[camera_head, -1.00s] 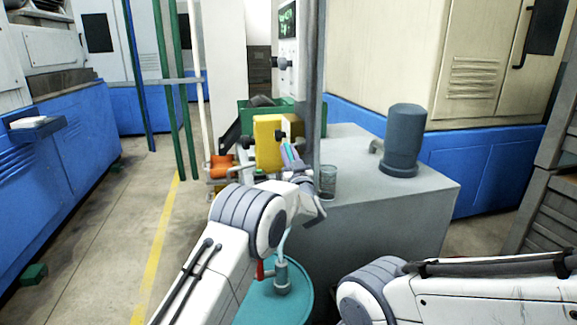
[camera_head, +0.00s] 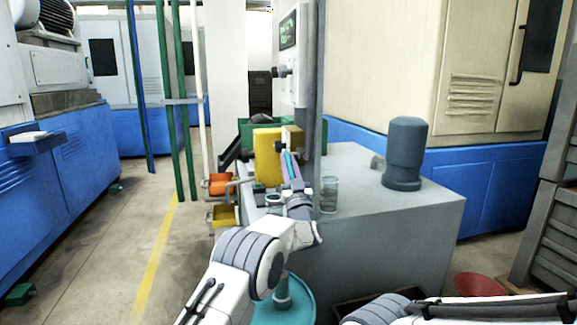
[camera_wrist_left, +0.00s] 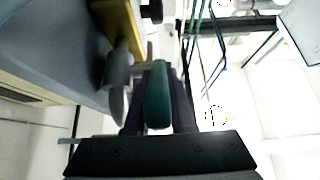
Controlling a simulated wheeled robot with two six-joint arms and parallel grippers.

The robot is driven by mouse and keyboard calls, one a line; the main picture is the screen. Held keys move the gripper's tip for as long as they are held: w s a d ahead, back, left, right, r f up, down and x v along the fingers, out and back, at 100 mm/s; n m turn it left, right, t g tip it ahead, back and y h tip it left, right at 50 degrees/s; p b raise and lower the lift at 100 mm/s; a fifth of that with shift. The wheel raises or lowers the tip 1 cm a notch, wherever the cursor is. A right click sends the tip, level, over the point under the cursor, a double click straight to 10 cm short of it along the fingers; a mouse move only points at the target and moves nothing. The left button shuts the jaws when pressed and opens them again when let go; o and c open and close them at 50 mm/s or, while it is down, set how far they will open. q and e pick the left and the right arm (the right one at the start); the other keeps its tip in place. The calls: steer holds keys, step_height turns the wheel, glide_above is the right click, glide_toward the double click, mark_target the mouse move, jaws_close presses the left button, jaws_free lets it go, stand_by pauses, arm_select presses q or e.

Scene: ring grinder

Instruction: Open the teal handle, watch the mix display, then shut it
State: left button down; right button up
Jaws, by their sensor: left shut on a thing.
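The teal handle (camera_wrist_left: 158,95) lies between the fingers of my left gripper (camera_wrist_left: 158,115) in the left wrist view. The gripper is shut on it. In the head view my left gripper (camera_head: 290,172) is beside the yellow block (camera_head: 267,160), and only a sliver of the teal handle (camera_head: 287,160) shows between its fingers. The mix display (camera_head: 288,31) is a dark screen with green characters on the pale panel, seen at a steep angle; I cannot read it. My right arm enters at the lower right, but its gripper is outside the views.
A grey bench (camera_head: 390,220) carries a dark blue-grey cylinder (camera_head: 405,153) and a clear beaker (camera_head: 329,195). Orange (camera_head: 219,184) and yellow (camera_head: 222,215) bins hang left of the yellow block. A teal round drum top (camera_head: 297,305) is low in front. Open floor lies left.

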arm_select(q)
steer(key=c, duration=0.8)
jaws_free()
steer(key=shift+o, duration=0.2)
steer(key=p+v, duration=0.1)
steer(key=v, duration=0.9)
steer(key=shift+s+f+p, duration=0.2)
steer(key=shift+s+p, duration=0.05)
steer(key=shift+p, duration=0.1)
steer(key=shift+d, duration=0.1)
